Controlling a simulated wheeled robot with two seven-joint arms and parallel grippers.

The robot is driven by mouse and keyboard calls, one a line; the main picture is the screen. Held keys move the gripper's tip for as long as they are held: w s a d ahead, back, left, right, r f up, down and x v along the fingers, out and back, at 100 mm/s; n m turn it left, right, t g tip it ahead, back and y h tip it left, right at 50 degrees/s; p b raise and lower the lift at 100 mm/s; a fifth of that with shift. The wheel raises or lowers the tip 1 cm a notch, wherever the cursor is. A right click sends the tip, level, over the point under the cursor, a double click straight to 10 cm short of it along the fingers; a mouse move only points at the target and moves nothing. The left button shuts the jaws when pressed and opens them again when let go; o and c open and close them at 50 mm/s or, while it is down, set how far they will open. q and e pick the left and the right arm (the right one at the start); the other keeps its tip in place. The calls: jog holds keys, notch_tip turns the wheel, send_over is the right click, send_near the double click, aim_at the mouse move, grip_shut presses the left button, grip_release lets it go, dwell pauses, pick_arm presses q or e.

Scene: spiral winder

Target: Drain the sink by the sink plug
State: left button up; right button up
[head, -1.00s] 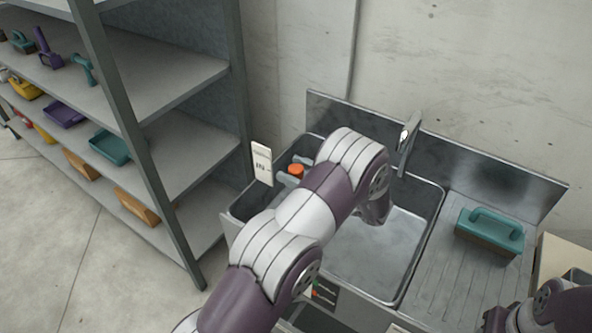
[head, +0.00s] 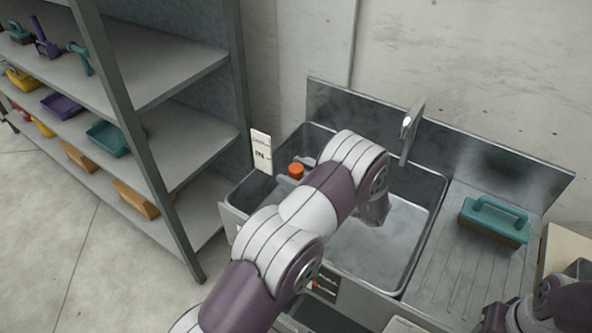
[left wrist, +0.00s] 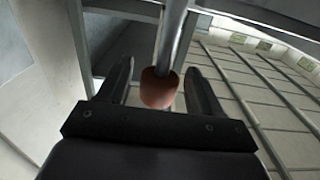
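The steel sink (head: 412,262) stands against the back wall; my left arm crosses over it and hides part of the basin. In the head view my left gripper is hidden by the arm. In the left wrist view my left gripper (left wrist: 160,90) is open, with a finger on each side of a reddish-brown knob (left wrist: 158,88) on a metal rod. The fingers look apart from the knob. I cannot tell whether this knob belongs to the sink plug. My right arm shows at the lower right; its gripper is too dark and cut off to read.
A faucet (head: 407,135) rises behind the basin. A teal-handled brush (head: 495,222) lies on the drainboard (head: 455,255). An orange cap (head: 296,171) and a white card (head: 261,151) show at the sink's left end. A loaded shelf (head: 185,150) stands at the left.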

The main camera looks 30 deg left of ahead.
pick_arm(q)
jog(key=shift+d+r, duration=0.1)
jog(key=d+b, duration=0.1)
jog(key=d, duration=1.1)
jog(key=shift+s+d+b, duration=0.25)
jog(key=shift+s+b, duration=0.15)
jog(key=shift+s, duration=0.05)
